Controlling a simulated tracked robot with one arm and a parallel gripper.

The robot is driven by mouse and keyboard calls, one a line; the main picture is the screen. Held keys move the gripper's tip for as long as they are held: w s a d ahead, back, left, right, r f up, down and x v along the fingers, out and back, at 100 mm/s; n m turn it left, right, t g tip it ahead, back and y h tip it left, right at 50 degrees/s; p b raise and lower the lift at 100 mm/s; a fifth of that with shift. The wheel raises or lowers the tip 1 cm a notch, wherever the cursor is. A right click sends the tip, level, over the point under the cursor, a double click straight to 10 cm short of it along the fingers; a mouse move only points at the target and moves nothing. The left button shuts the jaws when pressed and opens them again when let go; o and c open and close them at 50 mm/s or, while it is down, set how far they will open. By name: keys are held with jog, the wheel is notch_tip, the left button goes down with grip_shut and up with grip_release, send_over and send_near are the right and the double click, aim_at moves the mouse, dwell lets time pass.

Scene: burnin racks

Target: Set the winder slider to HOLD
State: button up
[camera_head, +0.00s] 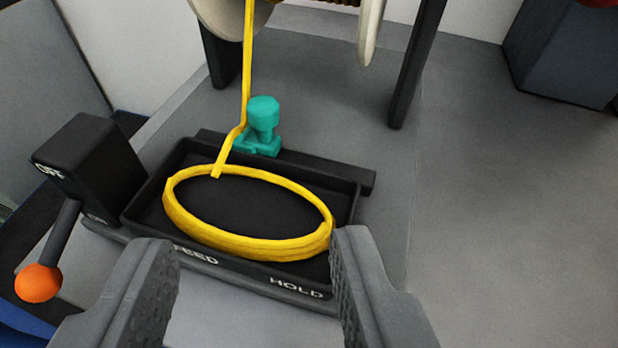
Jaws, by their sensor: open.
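The winder's slider is a teal knob (263,120) on a teal carriage, on a black rail (330,172) behind the tray. It stands near the left half of the rail, which runs on to the right. The front edge of the black tray (140,205) carries the words FEED at left and HOLD (297,288) at right. A coil of yellow cable (245,243) lies in the tray, and its strand rises past the slider's left side. My gripper (255,245) is open in the foreground, its fingers apart and empty, nearer than the slider and not touching it.
A black box marked OFF (88,165) with an orange-knobbed lever (38,283) stands left of the tray. A spool (370,30) hangs between dark posts (415,70) above. A dark box (565,55) stands at the back right. The grey surface at right is clear.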

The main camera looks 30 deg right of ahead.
aim_at(265, 119)
jog(key=shift+b+x, duration=0.65)
jog(key=shift+x, duration=6.15)
jog(key=shift+r, duration=0.15)
grip_shut()
